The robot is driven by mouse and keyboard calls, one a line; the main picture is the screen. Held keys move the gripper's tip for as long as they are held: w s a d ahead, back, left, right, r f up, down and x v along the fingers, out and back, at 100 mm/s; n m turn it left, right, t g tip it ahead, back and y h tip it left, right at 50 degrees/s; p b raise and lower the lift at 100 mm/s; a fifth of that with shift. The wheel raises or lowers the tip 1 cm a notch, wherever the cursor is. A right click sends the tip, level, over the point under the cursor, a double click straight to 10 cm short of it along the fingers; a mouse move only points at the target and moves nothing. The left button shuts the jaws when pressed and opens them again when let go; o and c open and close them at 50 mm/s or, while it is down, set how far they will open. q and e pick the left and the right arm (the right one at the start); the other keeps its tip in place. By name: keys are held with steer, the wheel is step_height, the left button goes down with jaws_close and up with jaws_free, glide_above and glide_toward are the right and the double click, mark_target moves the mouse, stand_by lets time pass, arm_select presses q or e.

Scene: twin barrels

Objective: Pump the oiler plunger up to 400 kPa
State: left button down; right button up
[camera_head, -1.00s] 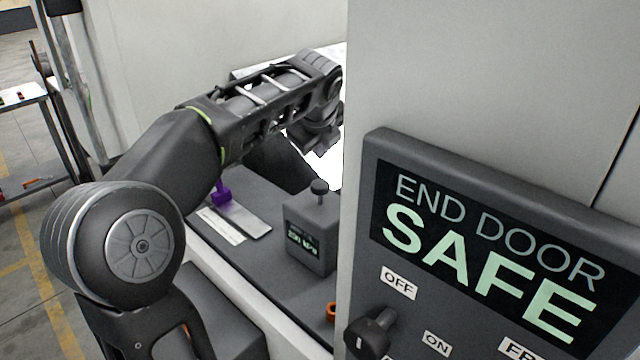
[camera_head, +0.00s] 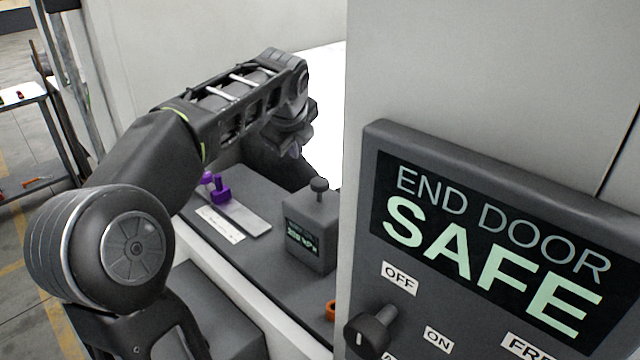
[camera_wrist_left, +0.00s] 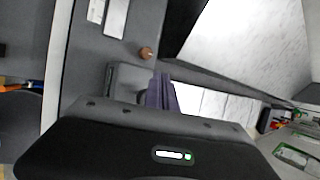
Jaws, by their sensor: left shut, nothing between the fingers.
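The oiler (camera_head: 312,232) is a dark grey box on the grey bench top, with a small lit kPa display on its front whose digits are too small to read surely. Its plunger (camera_head: 319,185) stands up from the top with a round dark knob. My left gripper (camera_head: 294,150) is behind and above the oiler, left of the plunger in the head view, and apart from it. Its purple fingers (camera_wrist_left: 161,92) are shut and empty in the left wrist view. A small round brownish knob (camera_wrist_left: 146,53) shows just beyond them; I cannot tell surely whether it is the plunger's. My right gripper is not in view.
Purple pieces (camera_head: 221,191) stand by a light grey plate (camera_head: 249,221) left of the oiler. An orange ring (camera_head: 331,311) lies near the bench's front edge. A large control panel (camera_head: 480,250) reading END DOOR SAFE, with a knob (camera_head: 371,328), fills the right side.

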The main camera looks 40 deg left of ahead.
arm_select(q)
steer(key=n+h, duration=0.1)
steer(key=n, duration=0.1)
step_height(320, 180, up, 5)
steer(key=n+t+h, duration=0.3)
steer(key=n, duration=0.4)
glide_above(317, 183)
steer(key=shift+f+b, duration=0.1)
steer(key=shift+b, duration=0.25)
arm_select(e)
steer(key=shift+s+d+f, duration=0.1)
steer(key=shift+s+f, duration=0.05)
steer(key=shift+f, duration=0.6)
arm_select(q)
steer(key=shift+f, duration=0.15)
